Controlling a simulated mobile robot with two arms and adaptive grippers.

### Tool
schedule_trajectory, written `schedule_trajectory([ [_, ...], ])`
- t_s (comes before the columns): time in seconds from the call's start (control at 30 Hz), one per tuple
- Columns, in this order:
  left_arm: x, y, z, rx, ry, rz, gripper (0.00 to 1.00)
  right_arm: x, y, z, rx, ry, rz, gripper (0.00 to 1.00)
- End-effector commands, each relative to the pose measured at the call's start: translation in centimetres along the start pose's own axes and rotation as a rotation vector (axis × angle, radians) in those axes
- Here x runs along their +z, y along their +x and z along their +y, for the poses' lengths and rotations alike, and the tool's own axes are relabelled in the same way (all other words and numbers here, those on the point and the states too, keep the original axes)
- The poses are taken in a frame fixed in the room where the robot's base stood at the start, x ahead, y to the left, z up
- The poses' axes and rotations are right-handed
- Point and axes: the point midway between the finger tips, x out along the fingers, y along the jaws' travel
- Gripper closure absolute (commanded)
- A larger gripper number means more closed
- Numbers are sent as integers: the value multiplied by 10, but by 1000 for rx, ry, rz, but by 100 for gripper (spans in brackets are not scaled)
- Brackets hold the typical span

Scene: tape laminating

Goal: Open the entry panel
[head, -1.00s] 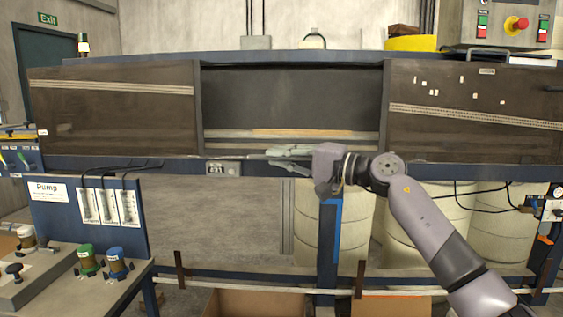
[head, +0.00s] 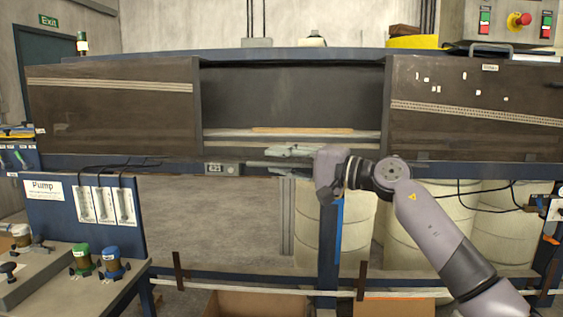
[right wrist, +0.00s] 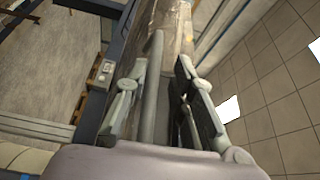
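A long machine with dark panels spans the head view. The left dark panel (head: 115,115) and right dark panel (head: 470,85) flank a recessed middle section (head: 290,95) with a pale ledge and tan strip along its bottom. I cannot tell for sure which is the entry panel. My right gripper (head: 258,158) is at the lower edge of the middle section, pointing left. In the right wrist view my right gripper (right wrist: 163,65) has its fingers apart, with a grey bar (right wrist: 150,90) between them; contact is unclear. My left gripper is not in view.
A control box with a red button (head: 519,20) stands at top right. The pump station (head: 44,190) with green and blue knobs is at lower left. A blue post (head: 328,240) stands below my right gripper. Pale drums (head: 455,225) and cardboard boxes sit underneath.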

Motion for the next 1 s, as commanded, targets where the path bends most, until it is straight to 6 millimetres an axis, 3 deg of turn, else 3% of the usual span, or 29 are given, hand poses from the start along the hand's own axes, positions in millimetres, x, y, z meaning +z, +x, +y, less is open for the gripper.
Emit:
schedule_trajectory([
  [0.47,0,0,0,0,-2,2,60,0,-6,-1,-2,-1,0,70],
  [1.0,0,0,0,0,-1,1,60,-1,-106,0,0,0,3,70],
])
